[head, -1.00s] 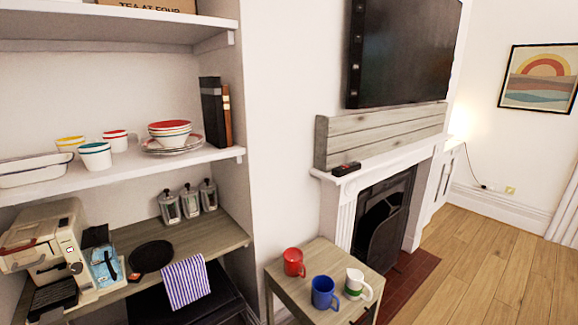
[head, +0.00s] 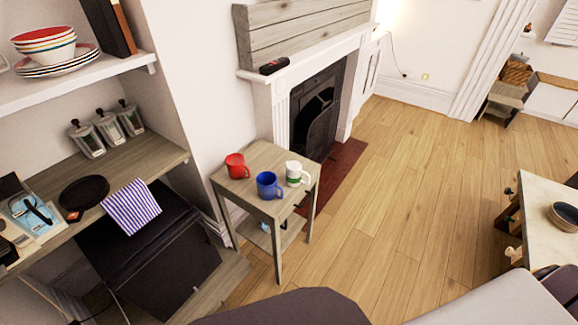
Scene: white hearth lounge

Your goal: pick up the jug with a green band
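A white jug with a green band (head: 294,173) stands upright on a small wooden side table (head: 262,154) in the head view. Its handle points to the right. A blue mug (head: 266,187) stands just left of it, and a red mug (head: 236,166) stands farther left, toward the wall. The three stand apart or nearly so. Neither of my grippers shows in the head view.
A white fireplace (head: 312,70) is behind the side table. Shelves with bowls (head: 45,42) and glass jars (head: 108,129) are at left. Wooden floor (head: 400,170) is open right of the table. A pale table with a bowl (head: 564,214) is at right.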

